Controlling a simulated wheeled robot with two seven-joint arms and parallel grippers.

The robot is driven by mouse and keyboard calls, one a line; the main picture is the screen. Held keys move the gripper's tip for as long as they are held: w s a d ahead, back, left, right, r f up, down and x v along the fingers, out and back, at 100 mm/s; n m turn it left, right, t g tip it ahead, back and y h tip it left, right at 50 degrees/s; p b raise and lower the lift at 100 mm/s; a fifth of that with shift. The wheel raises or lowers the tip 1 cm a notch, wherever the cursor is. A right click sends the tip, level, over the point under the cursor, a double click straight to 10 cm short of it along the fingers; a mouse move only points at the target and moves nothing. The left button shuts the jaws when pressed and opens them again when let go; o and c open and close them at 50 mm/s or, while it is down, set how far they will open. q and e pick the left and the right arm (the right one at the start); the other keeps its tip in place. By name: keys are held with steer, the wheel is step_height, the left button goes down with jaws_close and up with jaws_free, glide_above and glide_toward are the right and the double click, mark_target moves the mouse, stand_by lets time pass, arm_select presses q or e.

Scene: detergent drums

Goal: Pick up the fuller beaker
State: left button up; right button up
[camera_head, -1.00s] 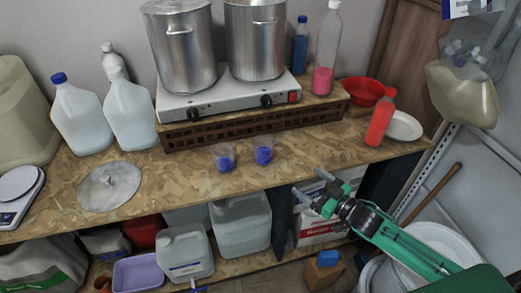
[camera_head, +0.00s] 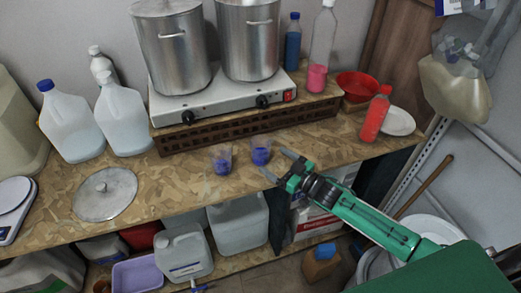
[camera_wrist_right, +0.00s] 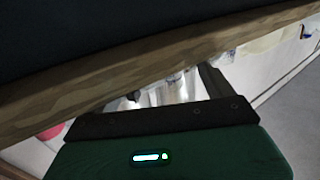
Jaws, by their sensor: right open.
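Two small clear beakers with blue contents stand upright near the front edge of the wooden bench (camera_head: 165,183): a left beaker (camera_head: 221,160) and a right beaker (camera_head: 261,152). The right one's blue seems to reach a little higher, but both are too small to compare surely. My right gripper (camera_head: 277,163) is open and empty, its fingers pointing left at the bench's front edge, just right of the right beaker. Contact is not visible. In the right wrist view, the bench edge crosses above the dark gripper and I cannot make out either beaker. My left gripper is out of view.
A hot plate (camera_head: 215,97) with two metal pots stands on a slatted riser behind the beakers. A red bottle (camera_head: 375,115), a red bowl (camera_head: 358,86) and a white plate (camera_head: 398,122) are to the right. A metal lid (camera_head: 105,193) lies left. Bare bench separates lid and beakers.

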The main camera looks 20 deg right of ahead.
mark_target(268, 155)
steer(key=shift+w+a, duration=0.1)
steer(key=shift+w, duration=0.05)
steer(key=shift+w+a+r+p, duration=0.15)
steer(key=shift+w+p, duration=0.1)
steer(key=shift+p, duration=0.1)
steer(key=p+x, duration=0.2)
steer(key=x, duration=0.1)
steer(key=shift+w+a+r, duration=0.1)
steer(key=shift+w+r, duration=0.05)
steer(key=shift+w, duration=0.05)
steer(key=shift+w+a, duration=0.3)
steer(key=shift+w, duration=0.15)
steer(key=shift+c, duration=0.4)
steer(key=c, duration=1)
